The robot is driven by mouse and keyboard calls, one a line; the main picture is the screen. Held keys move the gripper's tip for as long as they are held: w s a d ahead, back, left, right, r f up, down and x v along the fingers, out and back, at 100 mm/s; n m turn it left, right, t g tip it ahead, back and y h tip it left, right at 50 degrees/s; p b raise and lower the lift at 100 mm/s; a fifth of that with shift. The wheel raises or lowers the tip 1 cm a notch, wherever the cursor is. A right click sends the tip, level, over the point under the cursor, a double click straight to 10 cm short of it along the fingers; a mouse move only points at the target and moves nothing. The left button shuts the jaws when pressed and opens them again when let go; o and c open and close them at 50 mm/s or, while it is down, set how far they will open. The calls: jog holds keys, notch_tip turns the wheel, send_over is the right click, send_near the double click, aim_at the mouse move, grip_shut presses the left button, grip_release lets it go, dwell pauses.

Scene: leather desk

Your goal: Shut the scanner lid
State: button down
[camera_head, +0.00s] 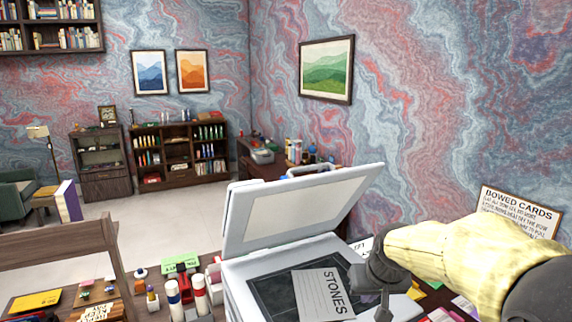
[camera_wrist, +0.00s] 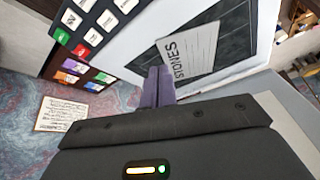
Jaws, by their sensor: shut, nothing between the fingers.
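The scanner (camera_head: 240,285) stands on the desk with its pale lid (camera_head: 300,207) raised and leaning back, open. A card marked "STONES" (camera_head: 323,294) lies on its dark glass (camera_head: 275,290). The card also shows in the wrist view (camera_wrist: 188,55), on the dark glass (camera_wrist: 222,30). My gripper (camera_head: 384,300) is at the right side of the scanner, low near its edge, apart from the lid. In the wrist view its purple-grey fingers (camera_wrist: 157,72) are together and empty. The lid is not clearly visible in the wrist view.
Red-and-white bottles (camera_head: 186,290) and a green card (camera_head: 180,264) stand left of the scanner. A sign reading "BOWED CARDS" (camera_head: 519,212) is at the right by the wall. Coloured cards (camera_wrist: 88,73) lie beside the scanner. A wooden chair back or rail (camera_head: 60,245) is at the left.

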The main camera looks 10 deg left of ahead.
jog(key=w+a+r+n+t+y, duration=0.1)
jog(key=w+a+r, duration=0.4)
jog(key=r, duration=0.3)
jog(key=w+a+r+n+t+y, duration=0.1)
jog(key=w+a+r, duration=0.35)
jog(key=r, duration=0.35)
notch_tip(320, 180, up, 14)
jog(key=n+t+y, duration=0.2)
jog(key=n+y, duration=0.1)
send_over(286, 180)
jog(key=s+d, duration=0.2)
jog(key=s, duration=0.1)
jog(key=shift+d, duration=0.2)
jog(key=p+x, duration=0.4)
jog(key=x, duration=0.6)
jog(key=shift+s+d+f, duration=0.25)
jog(key=shift+s+f, duration=0.15)
jog(key=shift+f, duration=0.1)
jog(key=shift+s+d+f, duration=0.2)
jog(key=shift+s+d, duration=0.25)
jog(key=shift+s, duration=0.25)
jog(key=shift+s+d+f, duration=0.25)
jog(key=shift+s+f, duration=0.05)
jog(key=shift+f, duration=0.15)
